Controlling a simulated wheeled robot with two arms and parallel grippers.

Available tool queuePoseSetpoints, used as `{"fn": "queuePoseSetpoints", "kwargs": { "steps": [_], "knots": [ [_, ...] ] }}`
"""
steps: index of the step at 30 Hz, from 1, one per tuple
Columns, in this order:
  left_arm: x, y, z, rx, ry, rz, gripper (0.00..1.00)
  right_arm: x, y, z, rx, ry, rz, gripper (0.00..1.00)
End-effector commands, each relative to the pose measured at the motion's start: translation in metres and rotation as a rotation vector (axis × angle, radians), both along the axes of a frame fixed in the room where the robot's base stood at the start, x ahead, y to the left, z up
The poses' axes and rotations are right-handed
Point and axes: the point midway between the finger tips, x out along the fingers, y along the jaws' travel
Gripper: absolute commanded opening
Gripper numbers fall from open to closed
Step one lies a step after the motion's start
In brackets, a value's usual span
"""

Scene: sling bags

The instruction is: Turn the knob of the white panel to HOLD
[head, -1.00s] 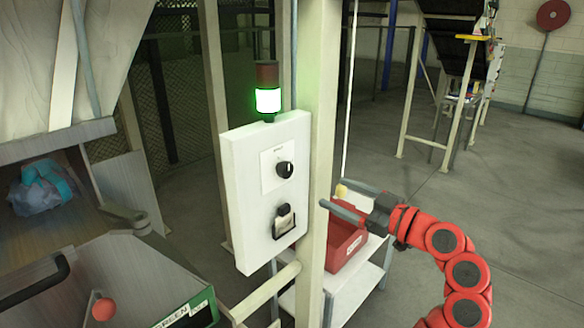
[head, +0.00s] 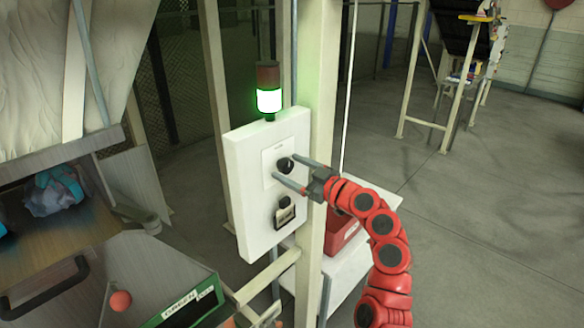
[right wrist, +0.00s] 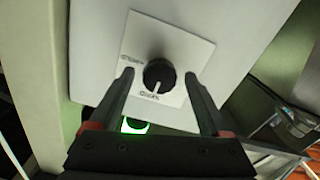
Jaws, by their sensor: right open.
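The white panel (head: 245,165) hangs on a cream post, tilted in the head view. Its round black knob (head: 285,165) sits on a white label plate in the upper half. In the right wrist view the knob (right wrist: 159,74) lies between and just beyond the fingertips, its white pointer mark towards the bottom of the picture. Small lettering stands beside and below the knob, too blurred to read surely. My right gripper (head: 291,173) is open, its two fingers reaching to either side of the knob. I cannot tell whether they touch it. My left gripper is out of view.
A lit green signal lamp (head: 269,98) stands on top of the panel. A black-framed holder (head: 285,211) is below the knob. The cream post (head: 314,240) stands close beside my right gripper. A red bin (head: 342,232) on a white shelf is behind my arm.

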Motion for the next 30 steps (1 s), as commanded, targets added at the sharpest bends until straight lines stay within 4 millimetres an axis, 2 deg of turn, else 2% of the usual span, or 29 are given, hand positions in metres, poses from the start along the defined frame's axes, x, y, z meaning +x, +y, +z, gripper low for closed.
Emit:
{"fn": "queuePoseSetpoints", "kwargs": {
  "steps": [2, 15, 16, 23, 30],
  "knots": [
    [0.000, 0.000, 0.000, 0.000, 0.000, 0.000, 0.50, 0.000, 0.000, 0.000, 0.000, 0.000, 0.000, 0.81],
    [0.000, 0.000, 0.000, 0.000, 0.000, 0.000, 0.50, 0.000, 0.000, 0.000, 0.001, 0.001, 0.000, 0.03],
    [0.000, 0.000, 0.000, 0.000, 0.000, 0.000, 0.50, 0.000, 0.000, 0.000, 0.001, 0.001, 0.000, 0.00],
    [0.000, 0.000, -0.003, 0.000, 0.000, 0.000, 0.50, 0.000, 0.000, -0.001, 0.011, 0.011, 0.000, 0.00],
    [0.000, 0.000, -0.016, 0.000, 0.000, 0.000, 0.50, 0.000, -0.001, -0.004, 0.080, 0.079, -0.003, 0.00]
  ]
}}
